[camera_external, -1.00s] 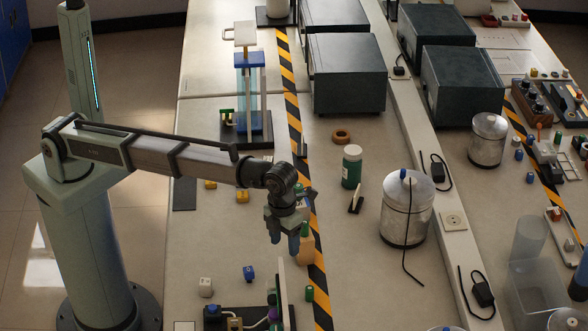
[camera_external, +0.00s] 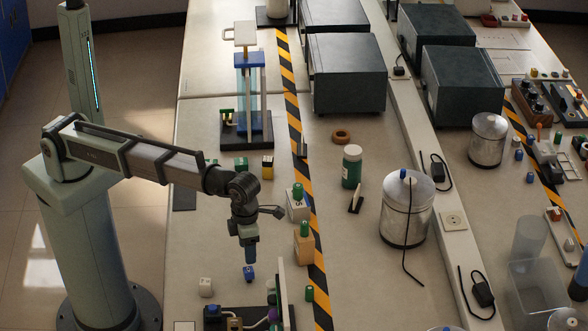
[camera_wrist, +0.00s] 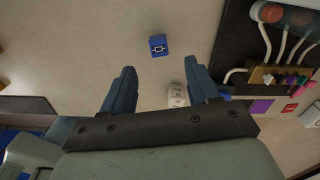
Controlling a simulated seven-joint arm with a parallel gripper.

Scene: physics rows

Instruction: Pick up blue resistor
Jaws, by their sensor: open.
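The blue resistor (camera_external: 249,273) is a small blue block on the bench. In the wrist view the blue resistor (camera_wrist: 158,45) shows a white symbol on its face and lies beyond the fingertips, between their lines. My gripper (camera_external: 250,262) points down just above it in the external view. In the wrist view my gripper (camera_wrist: 160,78) has its two blue fingers apart with nothing between the tips. Whether the fingers touch the block cannot be told from the external view.
A white block (camera_external: 205,287) lies left of the blue one. A dark board with wires (camera_external: 240,318) stands in front. A tan block with a green top (camera_external: 304,243) and a white block with a green top (camera_external: 298,204) stand to the right.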

